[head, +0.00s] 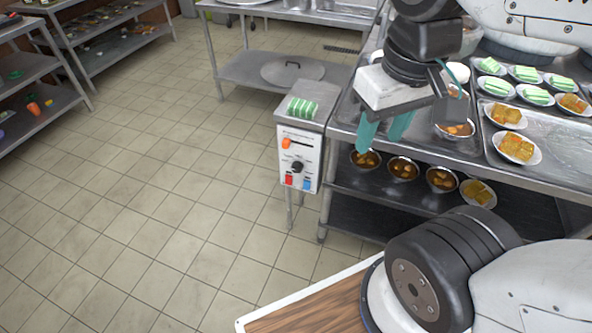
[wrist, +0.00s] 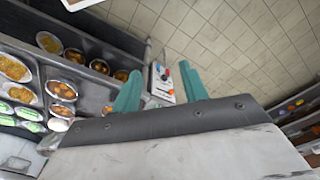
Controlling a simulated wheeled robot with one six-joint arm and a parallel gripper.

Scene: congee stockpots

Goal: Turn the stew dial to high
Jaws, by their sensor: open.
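A white control panel (head: 300,157) faces front on a small metal stand in the head view. It carries an orange slider or lever (head: 294,143), a black round dial (head: 297,166), and a red and a blue button below. Which of these is the stew dial, and its setting, I cannot tell. My gripper (head: 384,130) has teal fingers, held apart and empty, to the right of the panel and above the shelf edge. In the wrist view the fingers (wrist: 160,88) point toward the panel area without touching it.
A green-and-white striped block (head: 302,108) lies on top of the stand. To the right is a metal table (head: 560,145) with plates of food, and bowls (head: 403,169) on its lower shelf. Tiled floor (head: 170,210) is clear at left. A pot lid (head: 292,72) lies on a back shelf.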

